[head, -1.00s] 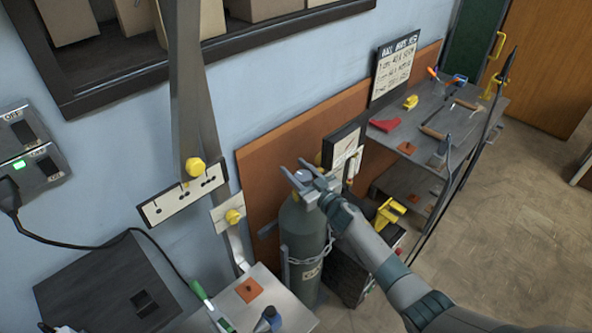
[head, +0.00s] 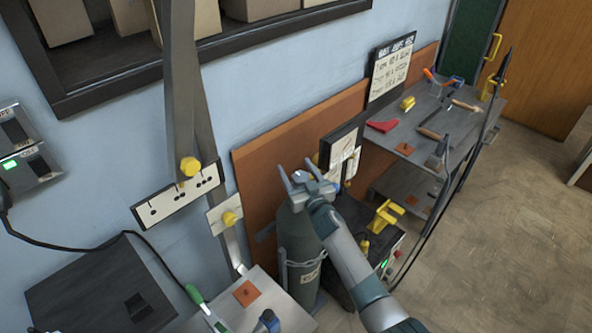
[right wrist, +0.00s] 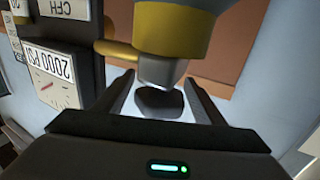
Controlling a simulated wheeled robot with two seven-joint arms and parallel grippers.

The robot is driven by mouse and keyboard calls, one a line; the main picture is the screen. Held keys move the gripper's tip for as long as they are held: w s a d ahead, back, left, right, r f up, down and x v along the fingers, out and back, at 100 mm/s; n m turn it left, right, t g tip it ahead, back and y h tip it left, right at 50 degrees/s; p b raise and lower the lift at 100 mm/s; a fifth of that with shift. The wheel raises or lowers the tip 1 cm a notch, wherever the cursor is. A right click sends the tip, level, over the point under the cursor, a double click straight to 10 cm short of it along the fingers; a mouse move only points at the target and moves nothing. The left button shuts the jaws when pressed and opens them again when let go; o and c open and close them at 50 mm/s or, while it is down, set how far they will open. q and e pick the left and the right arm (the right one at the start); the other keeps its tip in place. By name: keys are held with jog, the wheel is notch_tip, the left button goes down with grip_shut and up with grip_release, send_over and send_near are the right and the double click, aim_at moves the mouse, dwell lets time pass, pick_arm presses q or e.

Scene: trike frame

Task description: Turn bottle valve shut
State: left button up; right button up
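The tall grey-green gas bottle (head: 298,240) stands upright against the orange-brown board, with a chain around it. My right gripper (head: 302,181) is at the bottle's top in the head view and hides most of the valve there. In the right wrist view, a dark faceted knob (right wrist: 158,102) sits at the end of a grey stem with a yellow collar (right wrist: 175,30). My right gripper's fingers (right wrist: 160,105) are apart, one on each side of this knob, with gaps visible. I cannot tell whether this knob is the bottle valve. My left gripper is not in view.
Pressure gauges (right wrist: 55,75) are close beside the right gripper. A dark machine (head: 365,245) with a yellow handle stands right of the bottle. A grey shelf with tools (head: 430,125) is farther right. A small metal table (head: 275,300) is in front of the bottle.

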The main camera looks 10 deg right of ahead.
jog(key=shift+s, duration=0.1)
jog(key=s+d+b, duration=0.2)
jog(key=s+d, duration=0.1)
jog(key=s, duration=1.4)
jog(key=shift+b, duration=0.4)
jog(key=shift+f, duration=0.15)
jog(key=s+d+f+g+h, duration=0.1)
jog(key=s+f+g, duration=0.35)
jog(key=f, duration=0.85)
jog(key=s+d+f+g, duration=0.1)
jog(key=s+d+f, duration=0.1)
jog(key=s+f, duration=0.8)
jog(key=s+d+f+g+h, duration=0.1)
jog(key=s+f+g, duration=0.15)
jog(key=f, duration=1.35)
jog(key=s+d+f+g, duration=0.1)
jog(key=s+f+g, duration=0.2)
jog(key=s, duration=1)
jog(key=s+d+f+g+b, duration=0.1)
jog(key=s+f+g, duration=0.2)
jog(key=s+f, duration=0.7)
jog(key=s+d+f+g+h, duration=0.1)
jog(key=s+f, duration=0.6)
jog(key=s, duration=1)
jog(key=shift+f+g, duration=0.25)
jog(key=shift+g, duration=0.65)
